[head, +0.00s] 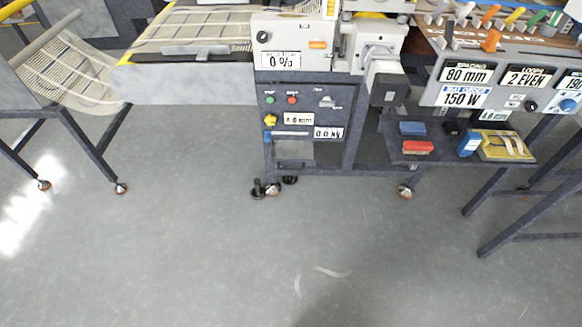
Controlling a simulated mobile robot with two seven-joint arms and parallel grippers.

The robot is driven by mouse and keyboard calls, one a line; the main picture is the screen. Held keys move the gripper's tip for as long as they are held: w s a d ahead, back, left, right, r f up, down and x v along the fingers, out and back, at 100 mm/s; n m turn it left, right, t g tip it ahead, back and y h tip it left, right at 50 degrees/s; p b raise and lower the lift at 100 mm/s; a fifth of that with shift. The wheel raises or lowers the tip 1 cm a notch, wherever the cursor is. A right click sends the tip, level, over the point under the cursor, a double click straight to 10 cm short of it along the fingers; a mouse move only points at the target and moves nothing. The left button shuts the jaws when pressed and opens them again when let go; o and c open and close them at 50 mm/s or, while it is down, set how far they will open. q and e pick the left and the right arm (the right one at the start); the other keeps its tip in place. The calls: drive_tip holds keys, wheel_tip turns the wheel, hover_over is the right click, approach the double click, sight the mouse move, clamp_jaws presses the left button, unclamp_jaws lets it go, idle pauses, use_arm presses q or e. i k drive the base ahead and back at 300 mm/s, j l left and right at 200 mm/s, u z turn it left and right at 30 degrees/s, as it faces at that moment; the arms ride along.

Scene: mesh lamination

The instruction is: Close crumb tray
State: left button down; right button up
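I cannot pick out the crumb tray with certainty. A dark, low drawer-like front with a handle (292,166) sits at the bottom of the machine's dark cabinet (318,92), just above the floor. It may be the tray; from this height I cannot tell how far it stands out. A light grey panel or opening (294,150) shows just above it. Neither of my grippers is in view.
A grey shelf (450,151) right of the cabinet holds a red-topped brush (417,147), a blue block (411,128) and a yellow box (504,146). Dark table legs stand at left and right. Small black objects (258,189) stand by the cabinet's foot. The front floor (230,255) is clear.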

sight(295, 154)
drive_tip(key=i+l, duration=0.2)
drive_tip(key=i, duration=0.2)
drive_tip(key=i+l, duration=0.2)
drive_tip(key=i, duration=0.25)
drive_tip(key=i+l, duration=0.2)
drive_tip(key=i, duration=0.2)
drive_tip(key=u, duration=0.05)
